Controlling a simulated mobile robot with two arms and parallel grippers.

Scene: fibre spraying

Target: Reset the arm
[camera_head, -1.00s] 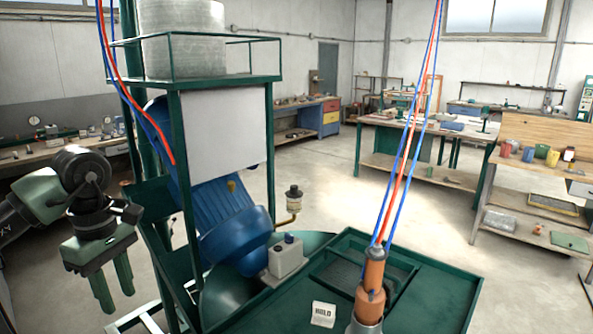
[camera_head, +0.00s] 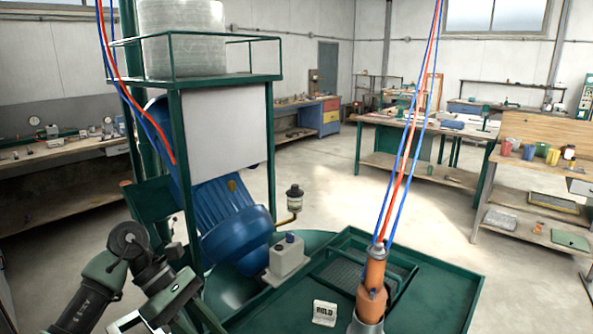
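My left arm (camera_head: 100,290) comes in at the lower left, beside the green machine frame. My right arm and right gripper are not in view. An orange spray tool (camera_head: 374,278) stands upright in a grey holder (camera_head: 365,325) on the green tray (camera_head: 440,300), with red and blue hoses running up from it.
The green machine frame (camera_head: 178,150) carries a large pale fibre spool (camera_head: 182,40) and a blue motor-like drum (camera_head: 235,225). A small white box (camera_head: 287,256) and a small sign (camera_head: 324,313) sit at the tray. Workbenches line the walls; the floor between them is open.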

